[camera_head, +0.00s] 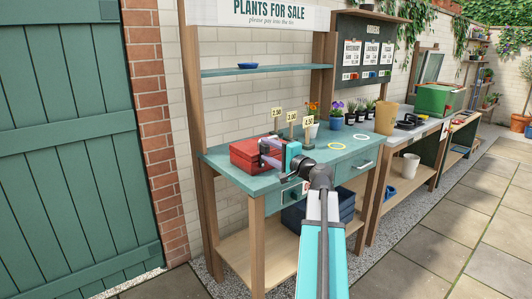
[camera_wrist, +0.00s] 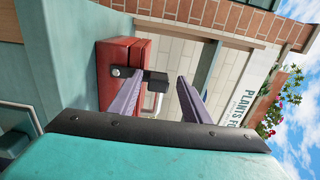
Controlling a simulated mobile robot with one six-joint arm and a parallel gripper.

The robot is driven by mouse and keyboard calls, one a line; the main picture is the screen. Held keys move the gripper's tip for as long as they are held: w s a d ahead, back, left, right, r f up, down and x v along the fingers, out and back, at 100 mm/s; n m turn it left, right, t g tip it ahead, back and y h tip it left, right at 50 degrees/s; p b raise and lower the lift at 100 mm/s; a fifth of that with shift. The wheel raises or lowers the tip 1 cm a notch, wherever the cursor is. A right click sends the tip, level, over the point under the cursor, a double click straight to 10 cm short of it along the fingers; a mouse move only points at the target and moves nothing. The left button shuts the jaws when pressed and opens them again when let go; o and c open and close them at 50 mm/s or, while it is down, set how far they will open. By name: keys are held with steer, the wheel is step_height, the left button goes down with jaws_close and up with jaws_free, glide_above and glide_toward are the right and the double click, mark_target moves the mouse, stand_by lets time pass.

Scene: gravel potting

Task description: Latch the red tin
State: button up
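The red tin (camera_head: 244,153) sits on the left part of the green table, with its lid looking down. Whether a finger touches the tin is unclear.
Price tags (camera_head: 292,117) and potted plants (camera_head: 336,120) stand behind and right of my gripper. A shelf with a blue dish (camera_head: 248,66) hangs above. The table's front right is clear.

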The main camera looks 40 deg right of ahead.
steer(key=shift+s+f, duration=0.1)
steer(key=shift+s, duration=0.05)
steer(key=s+a, duration=0.1)
steer(key=s, duration=1.2)
steer(key=shift+s+p, duration=0.25)
steer(key=shift+p, duration=0.05)
steer(key=shift+w+a, duration=0.1)
